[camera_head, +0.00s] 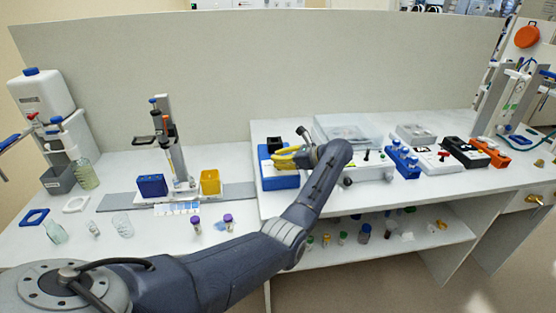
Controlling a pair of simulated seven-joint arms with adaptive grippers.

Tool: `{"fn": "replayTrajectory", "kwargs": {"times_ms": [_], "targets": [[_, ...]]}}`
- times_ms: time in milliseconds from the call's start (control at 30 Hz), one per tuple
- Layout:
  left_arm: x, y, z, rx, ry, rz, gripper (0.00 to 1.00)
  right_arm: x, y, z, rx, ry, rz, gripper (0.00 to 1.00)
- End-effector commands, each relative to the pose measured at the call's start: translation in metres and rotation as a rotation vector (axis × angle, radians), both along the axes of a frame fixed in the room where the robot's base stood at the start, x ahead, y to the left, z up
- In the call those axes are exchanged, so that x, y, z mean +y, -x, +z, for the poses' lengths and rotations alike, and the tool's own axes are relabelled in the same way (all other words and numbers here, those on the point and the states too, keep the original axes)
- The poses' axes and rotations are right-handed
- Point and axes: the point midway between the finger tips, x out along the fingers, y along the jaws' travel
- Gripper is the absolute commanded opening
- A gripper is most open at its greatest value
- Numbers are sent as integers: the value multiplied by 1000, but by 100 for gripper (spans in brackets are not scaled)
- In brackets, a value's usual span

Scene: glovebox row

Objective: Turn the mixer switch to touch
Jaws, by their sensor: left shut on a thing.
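My right gripper is not in view.
Right of the mixer stand a white device with a clear lid (347,132), a blue tube rack (403,162) and an orange rack (489,152). Left are a stand (176,150), a yellow box (210,182) and glassware. A shelf below holds several small bottles.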

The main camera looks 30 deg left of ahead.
Motion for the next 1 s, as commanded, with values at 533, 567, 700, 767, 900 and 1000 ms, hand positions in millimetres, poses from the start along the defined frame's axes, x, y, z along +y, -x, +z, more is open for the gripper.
{"fn": "replayTrajectory", "kwargs": {"times_ms": [533, 567, 700, 767, 900, 1000], "targets": [[0, 0, -2, 1, 3, -69, 0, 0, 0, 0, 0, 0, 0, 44], [0, 0, -1, 0, 3, -87, 0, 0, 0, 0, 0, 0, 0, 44], [0, 0, -2, 0, 3, -174, 0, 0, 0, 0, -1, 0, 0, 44], [0, -1, -1, 0, 3, -216, 0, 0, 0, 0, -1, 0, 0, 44], [0, -1, -2, 1, 3, -316, 0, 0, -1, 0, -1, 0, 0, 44], [0, -2, -2, 1, 2, -384, 0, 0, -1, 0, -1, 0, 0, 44]]}}
